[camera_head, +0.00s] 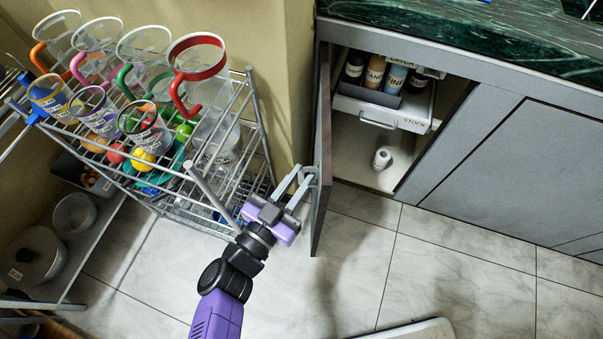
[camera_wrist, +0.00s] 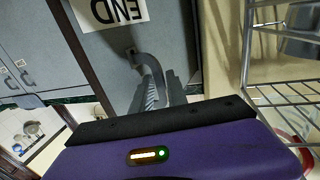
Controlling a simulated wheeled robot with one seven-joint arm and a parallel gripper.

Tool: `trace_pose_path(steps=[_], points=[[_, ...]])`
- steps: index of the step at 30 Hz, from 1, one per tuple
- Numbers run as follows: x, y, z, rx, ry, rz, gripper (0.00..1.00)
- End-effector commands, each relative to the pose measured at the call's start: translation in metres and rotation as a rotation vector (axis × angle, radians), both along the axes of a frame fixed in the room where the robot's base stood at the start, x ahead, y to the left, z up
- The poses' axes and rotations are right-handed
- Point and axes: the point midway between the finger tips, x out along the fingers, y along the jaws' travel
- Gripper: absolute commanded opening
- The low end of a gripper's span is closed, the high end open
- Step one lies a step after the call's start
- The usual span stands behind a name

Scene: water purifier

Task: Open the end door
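The end door (camera_head: 322,150) is a grey cabinet door that stands swung wide open at the left of the cabinet opening. In the wrist view its panel (camera_wrist: 100,65) carries a white END label (camera_wrist: 112,10), seen upside down. A curved grey handle (camera_wrist: 148,62) sticks out from the panel. My gripper (camera_head: 303,180) is at the door's outer face. In the wrist view its two fingers (camera_wrist: 163,90) lie on either side of the handle, which fills the narrow gap between them. The head view does not show the handle clearly at the fingertips.
A wire rack (camera_head: 240,120) with several cups stands close to the left of the door and my arm. Inside the cabinet are a STOCK drawer (camera_head: 370,115) with bottles and a white roll (camera_head: 382,158). Tiled floor (camera_head: 440,270) is clear at the front right.

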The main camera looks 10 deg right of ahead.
Motion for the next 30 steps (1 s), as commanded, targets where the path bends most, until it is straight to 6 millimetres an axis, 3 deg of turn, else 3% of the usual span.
trace_pose_path(steps=[13, 30], points=[[-0.047, 0.044, 0.0, 0.001, 0.001, 0.0, 0.19], [-0.051, 0.048, 0.0, -0.001, 0.001, 0.0, 0.19]])
